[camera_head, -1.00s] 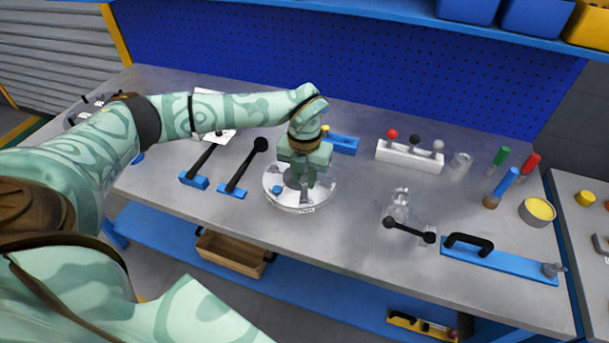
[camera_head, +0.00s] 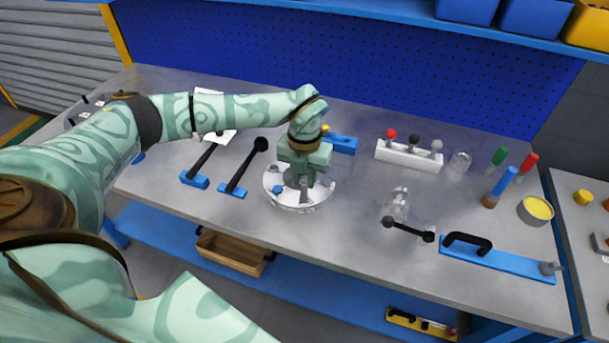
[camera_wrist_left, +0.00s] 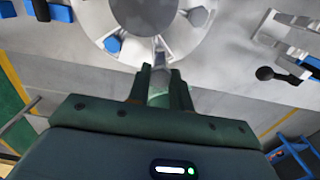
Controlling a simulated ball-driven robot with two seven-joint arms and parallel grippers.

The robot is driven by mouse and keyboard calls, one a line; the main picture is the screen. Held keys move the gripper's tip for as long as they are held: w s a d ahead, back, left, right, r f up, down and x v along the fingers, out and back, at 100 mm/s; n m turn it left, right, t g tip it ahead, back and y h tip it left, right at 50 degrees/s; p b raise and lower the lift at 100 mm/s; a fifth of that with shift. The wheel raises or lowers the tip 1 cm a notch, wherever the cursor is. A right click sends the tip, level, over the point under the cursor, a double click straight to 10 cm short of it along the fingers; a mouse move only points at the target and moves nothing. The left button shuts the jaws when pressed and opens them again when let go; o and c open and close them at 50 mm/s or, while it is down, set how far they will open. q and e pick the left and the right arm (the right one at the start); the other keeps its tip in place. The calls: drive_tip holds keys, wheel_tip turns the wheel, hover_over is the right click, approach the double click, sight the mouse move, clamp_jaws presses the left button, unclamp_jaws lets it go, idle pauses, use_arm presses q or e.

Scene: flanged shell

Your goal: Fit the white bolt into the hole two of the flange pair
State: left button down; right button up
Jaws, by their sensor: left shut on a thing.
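The round white flange pair (camera_head: 322,196) lies on the grey bench, under my left gripper. My left gripper (camera_head: 304,182) points down over it and is shut on a pale bolt. In the left wrist view the white bolt (camera_wrist_left: 160,76) shows as a light piece between the fingers, largely hidden by them. It is at the flange rim (camera_wrist_left: 180,40); I cannot tell whether it is in a hole. A blue bolt head (camera_wrist_left: 112,43) and a grey bolt head (camera_wrist_left: 197,16) sit on the flange around the central bore (camera_wrist_left: 145,14). My right gripper is not in view.
Two black-handled blue tools (camera_head: 232,190) lie left of the flange. A blue block (camera_head: 343,144) is behind it. A white rack with coloured knobs (camera_head: 408,155), a clear jar (camera_head: 398,203) and a blue bar with handle (camera_head: 500,263) stand right. Bench between flange and jar is clear.

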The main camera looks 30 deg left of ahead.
sight(304, 196)
use_arm(q)
drive_tip(key=shift+f+b, duration=1.2)
drive_tip(key=shift+f, duration=1.6)
drive_tip(key=c, duration=1.2)
unclamp_jaws()
drive_tip(key=shift+o, duration=0.2)
wheel_tip(304, 196, up, 16)
drive_tip(key=p, duration=0.2)
drive_tip(key=shift+r, duration=0.15)
